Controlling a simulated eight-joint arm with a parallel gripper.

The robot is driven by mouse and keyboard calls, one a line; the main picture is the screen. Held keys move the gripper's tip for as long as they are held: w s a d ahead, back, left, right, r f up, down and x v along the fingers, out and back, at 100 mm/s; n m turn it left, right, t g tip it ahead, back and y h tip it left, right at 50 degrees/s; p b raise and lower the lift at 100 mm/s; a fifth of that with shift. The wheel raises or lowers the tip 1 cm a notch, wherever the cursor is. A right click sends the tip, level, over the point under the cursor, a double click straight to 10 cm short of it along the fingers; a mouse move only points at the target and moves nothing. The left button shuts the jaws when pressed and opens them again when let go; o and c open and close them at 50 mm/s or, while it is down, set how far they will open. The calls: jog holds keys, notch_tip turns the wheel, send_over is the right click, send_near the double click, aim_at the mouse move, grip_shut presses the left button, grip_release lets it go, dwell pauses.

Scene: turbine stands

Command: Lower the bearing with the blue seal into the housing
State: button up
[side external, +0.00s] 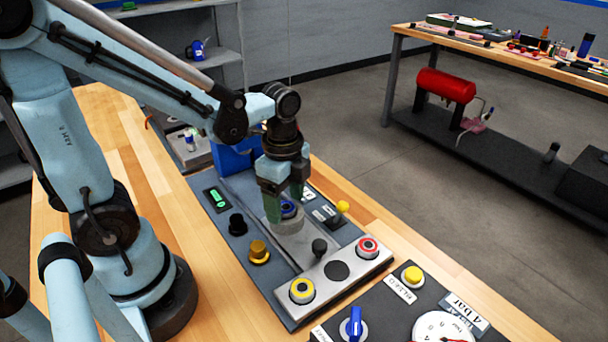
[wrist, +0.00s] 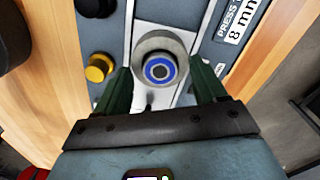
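In the side view the blue ring (side external: 288,207) shows between my fingers, just above the grey housing (side external: 287,226). My gripper (wrist: 160,66) points down with its dark green fingers on either side of the bearing. The wrist view shows a gap between each finger and the bearing. In the side view my gripper (side external: 286,206) partly hides the bearing.
A red-ringed bearing (side external: 368,247) and a yellow-ringed bearing (side external: 302,290) sit on the grey front plate. A gauge (side external: 442,328) is at the front right.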

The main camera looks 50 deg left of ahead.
aim_at(292, 206)
jog(key=shift+o, duration=0.7)
jog(key=shift+r, duration=0.1)
jog(key=shift+r, duration=3.4)
jog(key=n+t, duration=0.1)
jog(key=n, duration=0.2)
jog(key=shift+t, duration=0.3)
jog(key=n+t, duration=0.1)
jog(key=n, duration=0.1)
jog(key=n+t, duration=0.1)
jog(key=n, duration=0.1)
jog(key=shift+w+d+r, duration=0.1)
jog(key=shift+w+d, duration=0.05)
jog(key=n+t, duration=0.2)
jog(key=n, duration=0.1)
jog(key=shift+w+r+n, duration=0.1)
jog(key=shift+w+n, duration=0.05)
jog(key=shift+n, duration=0.25)
jog(key=n, duration=0.1)
jog(key=n+t, duration=0.1)
jog(key=shift+w+d+r+n+t, duration=0.1)
jog(key=shift+w+r+n+t, duration=0.1)
jog(key=shift+n+t, duration=0.15)
